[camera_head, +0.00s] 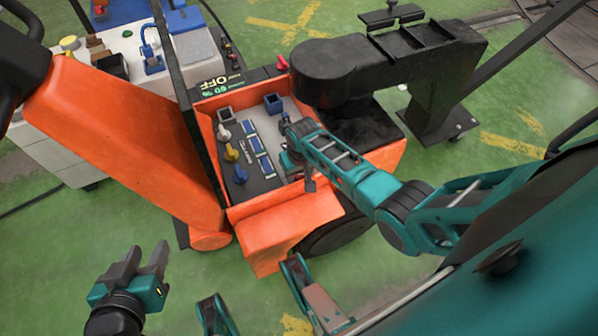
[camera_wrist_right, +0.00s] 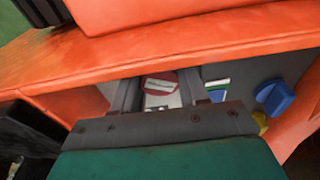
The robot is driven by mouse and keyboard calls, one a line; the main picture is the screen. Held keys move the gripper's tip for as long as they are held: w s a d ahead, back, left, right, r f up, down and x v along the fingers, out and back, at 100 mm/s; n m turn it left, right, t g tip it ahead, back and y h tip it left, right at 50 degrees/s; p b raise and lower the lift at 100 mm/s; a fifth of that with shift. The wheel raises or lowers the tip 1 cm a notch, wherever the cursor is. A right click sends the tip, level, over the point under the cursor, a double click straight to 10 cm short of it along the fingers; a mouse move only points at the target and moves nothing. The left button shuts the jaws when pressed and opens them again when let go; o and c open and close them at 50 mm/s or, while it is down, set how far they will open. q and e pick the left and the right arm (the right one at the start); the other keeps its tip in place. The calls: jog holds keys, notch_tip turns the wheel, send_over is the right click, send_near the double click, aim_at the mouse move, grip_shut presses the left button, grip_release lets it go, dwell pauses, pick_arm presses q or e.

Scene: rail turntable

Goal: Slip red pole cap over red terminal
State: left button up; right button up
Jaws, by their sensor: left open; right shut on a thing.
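My right gripper (camera_head: 290,150) reaches down into the orange-walled tray, near its right side. In the right wrist view its fingers (camera_wrist_right: 158,94) are a little apart. A round red piece with white markings, which looks like the red pole cap (camera_wrist_right: 161,79), shows between them. In the head view this piece is hidden by the gripper, and I cannot make out the red terminal. A blue square block (camera_head: 273,104) and a dark square socket (camera_head: 224,114) stand at the tray's far side. My left gripper (camera_head: 146,262) is open and empty, low at the left, apart from the tray.
The orange tray wall (camera_head: 262,207) surrounds the panel. White, yellow (camera_head: 231,153) and blue knobs line its left side, beside several blue strips. A large black arm-like structure (camera_head: 385,72) overhangs the right. Green floor lies open around my left gripper.

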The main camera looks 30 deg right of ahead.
pick_arm(q)
jog(key=shift+a+f, duration=0.1)
jog(key=shift+f, duration=0.3)
pick_arm(e)
jog(key=shift+f, duration=0.35)
jog(key=o, duration=1.3)
pick_arm(q)
jog(key=shift+r, duration=0.1)
jog(key=shift+r, duration=0.1)
pick_arm(e)
jog(key=shift+r, duration=0.1)
